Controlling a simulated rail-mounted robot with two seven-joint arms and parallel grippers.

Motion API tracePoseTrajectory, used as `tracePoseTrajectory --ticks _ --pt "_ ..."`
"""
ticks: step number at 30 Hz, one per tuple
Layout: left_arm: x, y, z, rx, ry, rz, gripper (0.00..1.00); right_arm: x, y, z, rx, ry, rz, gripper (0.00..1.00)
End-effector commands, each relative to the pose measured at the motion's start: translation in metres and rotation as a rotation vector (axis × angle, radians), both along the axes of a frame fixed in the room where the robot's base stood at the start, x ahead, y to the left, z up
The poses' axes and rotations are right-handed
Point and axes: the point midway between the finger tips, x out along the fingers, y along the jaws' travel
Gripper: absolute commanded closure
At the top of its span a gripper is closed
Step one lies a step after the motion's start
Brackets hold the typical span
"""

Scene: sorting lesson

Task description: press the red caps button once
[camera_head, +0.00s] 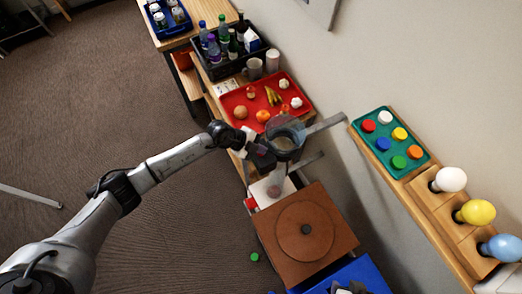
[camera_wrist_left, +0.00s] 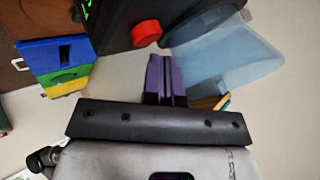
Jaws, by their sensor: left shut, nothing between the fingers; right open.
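The red button (camera_wrist_left: 146,33) sticks out of a black box (camera_wrist_left: 115,25) with green display marks, at the top of the left wrist view. My left gripper (camera_wrist_left: 163,58) is shut with nothing between its purple fingers. Its tips appear just below and slightly right of the button in that view, with a small visible gap; I cannot tell the depth. In the head view my left gripper (camera_head: 252,149) is beside a device with a round dark-rimmed bowl (camera_head: 285,140), and the button cannot be made out there. My right gripper is not in view.
A red tray (camera_head: 234,98) with fruit lies behind the gripper, and a black crate (camera_head: 215,71) of bottles stands beyond. A brown board (camera_head: 335,232) with a round disc is in front. A teal board (camera_head: 377,166) with coloured buttons and several bulbs are on the right shelf.

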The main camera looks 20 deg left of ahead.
Motion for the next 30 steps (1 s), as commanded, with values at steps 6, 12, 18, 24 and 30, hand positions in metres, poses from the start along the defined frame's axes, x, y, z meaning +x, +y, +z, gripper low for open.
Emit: tracePoseTrajectory --ticks 6,12,18,24,30 --pt "0.0000 -0.0003 -0.0028 0.000 -0.001 -0.001 1.00 0.0000 0.0013 0.0011 0.004 0.001 -0.003 0.41" --pt "-0.0001 -0.0002 -0.0029 0.000 -0.001 -0.001 1.00 -0.0001 0.0026 0.0011 0.009 0.000 -0.005 0.41" --pt "-0.0001 -0.0002 -0.0037 0.000 -0.001 -0.001 1.00 0.0000 0.0028 0.0009 0.009 0.000 -0.006 0.41" --pt "-0.0001 -0.0004 -0.0058 -0.001 -0.001 -0.001 1.00 0.0000 0.0026 0.0007 0.009 0.000 -0.005 0.41" --pt "0.0000 -0.0004 -0.0081 -0.001 0.000 -0.001 1.00 0.0000 0.0012 0.0004 0.004 0.001 -0.003 0.41"
